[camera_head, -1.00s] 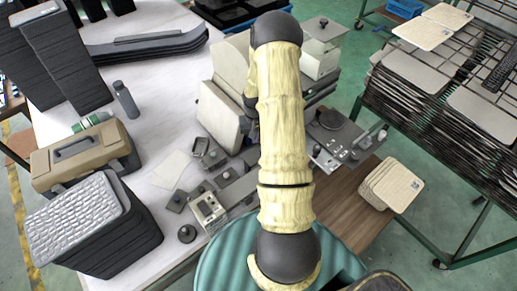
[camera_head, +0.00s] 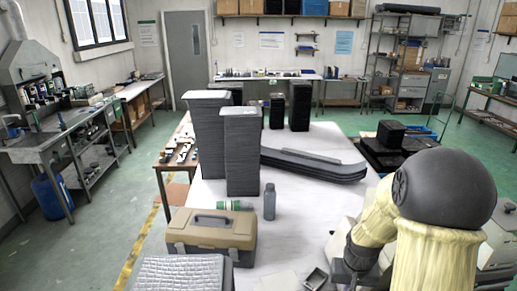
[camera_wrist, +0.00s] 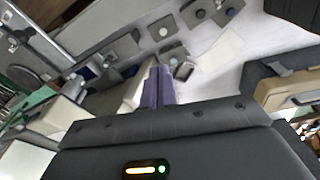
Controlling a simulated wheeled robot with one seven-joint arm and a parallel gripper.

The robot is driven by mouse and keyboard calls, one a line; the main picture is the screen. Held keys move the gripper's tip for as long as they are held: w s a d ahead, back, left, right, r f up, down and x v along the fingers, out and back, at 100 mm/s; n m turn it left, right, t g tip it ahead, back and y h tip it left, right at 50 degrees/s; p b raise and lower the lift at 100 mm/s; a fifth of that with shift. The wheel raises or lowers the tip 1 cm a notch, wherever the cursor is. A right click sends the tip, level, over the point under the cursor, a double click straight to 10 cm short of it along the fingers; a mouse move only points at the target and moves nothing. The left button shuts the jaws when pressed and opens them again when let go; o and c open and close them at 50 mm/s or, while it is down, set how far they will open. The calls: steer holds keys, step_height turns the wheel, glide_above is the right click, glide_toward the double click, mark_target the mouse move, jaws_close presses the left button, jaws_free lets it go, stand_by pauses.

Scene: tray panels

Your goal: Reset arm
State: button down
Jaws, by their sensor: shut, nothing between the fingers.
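My gripper (camera_wrist: 158,84) shows in the wrist view with its two fingers together and nothing between them. It hangs above the work table (camera_wrist: 212,75) and small grey fixtures, apart from any panel as far as I can see. In the head view my arm, with cream covers and a dark round joint, fills the lower right. My gripper is not visible there.
A tan toolbox (camera_head: 212,232) and a grey bottle (camera_head: 269,202) stand on the white table. Tall dark panel stacks (camera_head: 243,155) and long curved dark panels (camera_head: 313,167) stand behind them. A quilted grey stack (camera_head: 180,273) is at the front.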

steer(key=s+a+r+n, duration=0.1)
steer(key=s+a+r, duration=0.1)
steer(key=s+a, duration=0.2)
steer(key=s+a+r+n+t+b, duration=0.1)
steer(key=s+a+r, duration=0.2)
steer(key=s+a, duration=0.1)
steer(key=shift+s+a+y, duration=0.3)
steer(key=shift+s+a, duration=0.1)
steer(key=shift+s, duration=0.35)
steer(key=shift+r, duration=0.1)
steer(key=shift+w, duration=0.15)
